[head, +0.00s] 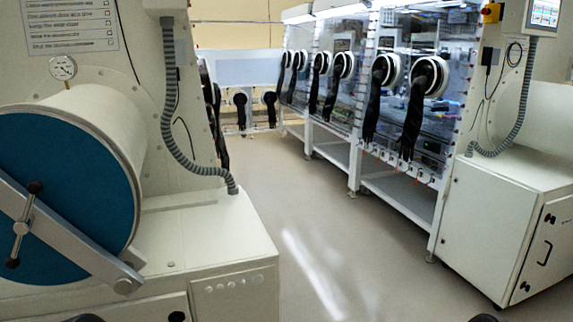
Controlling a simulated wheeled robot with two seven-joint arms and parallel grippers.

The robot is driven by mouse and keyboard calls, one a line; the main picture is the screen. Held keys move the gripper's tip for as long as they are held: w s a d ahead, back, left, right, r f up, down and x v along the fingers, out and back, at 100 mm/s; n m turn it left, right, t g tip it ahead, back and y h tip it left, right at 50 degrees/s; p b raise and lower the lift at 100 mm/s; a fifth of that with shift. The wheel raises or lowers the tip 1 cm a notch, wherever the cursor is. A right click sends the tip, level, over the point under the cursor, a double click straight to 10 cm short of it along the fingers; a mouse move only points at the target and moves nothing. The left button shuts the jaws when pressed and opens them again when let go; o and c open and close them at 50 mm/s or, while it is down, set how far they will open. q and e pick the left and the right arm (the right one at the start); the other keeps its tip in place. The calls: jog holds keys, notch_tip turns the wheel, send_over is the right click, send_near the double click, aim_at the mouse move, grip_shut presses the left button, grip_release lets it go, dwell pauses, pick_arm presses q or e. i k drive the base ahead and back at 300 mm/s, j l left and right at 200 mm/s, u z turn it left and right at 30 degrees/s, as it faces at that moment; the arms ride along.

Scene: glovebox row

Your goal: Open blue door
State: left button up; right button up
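The blue door (62,172) is a large round disc at the left, closing the end of a white cylindrical chamber (112,140). The picture's left edge cuts it off. A grey metal bar (75,243) crosses its face diagonally and ends at a pivot at the lower right. A T-shaped handle with black knobs (22,228) sits on the bar. The door looks shut against the chamber rim. Neither of my grippers can be made out. Only small dark rounded shapes show at the bottom edge, too little to tell what they are.
The chamber rests on a white cabinet (215,240). A ribbed grey hose (172,125) and a pressure gauge (63,68) are near it. Clear floor (300,230) runs down the middle. Gloveboxes with black gloves (413,118) and a white cabinet (490,225) line the right.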

aim_at(85, 212)
jog(key=u, duration=1.5)
